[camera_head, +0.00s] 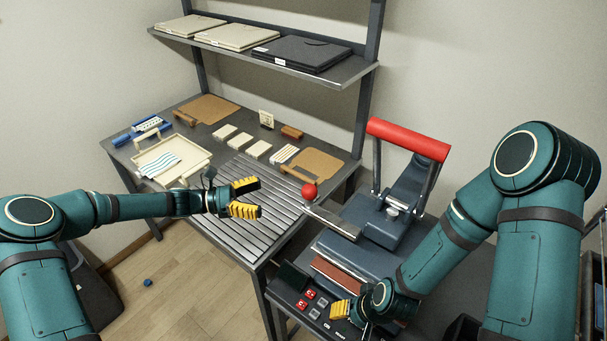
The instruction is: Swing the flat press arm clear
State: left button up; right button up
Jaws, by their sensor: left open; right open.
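The blue-grey press (375,225) stands at the right on its own stand. Its wide red handle (408,139) is raised on two metal bars. A red ball knob (309,191) sits at the press's left side, near a flat metal bar (333,222) that extends left from the press head. My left gripper (246,198) is open and empty above the slatted table, left of the red knob and apart from it. My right gripper (343,308) is open low at the front of the press, near the button panel; its far finger is partly hidden by its own body.
The button panel (312,300) is at the press's front left. The grey table (225,133) holds a cream tray (200,158), several pale blocks and brown boards. A shelf (300,77) with flat cases hangs above. A small blue object (148,282) lies on the floor.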

aim_at(310, 191)
pick_arm(q)
jog(key=d, duration=0.4)
jog(key=w+d, duration=0.1)
jog(key=d, duration=0.4)
jog(key=w+d, duration=0.1)
jog(key=d, duration=0.3)
jog(key=shift+d+r, duration=0.25)
jog(key=shift+d, duration=0.05)
grip_shut()
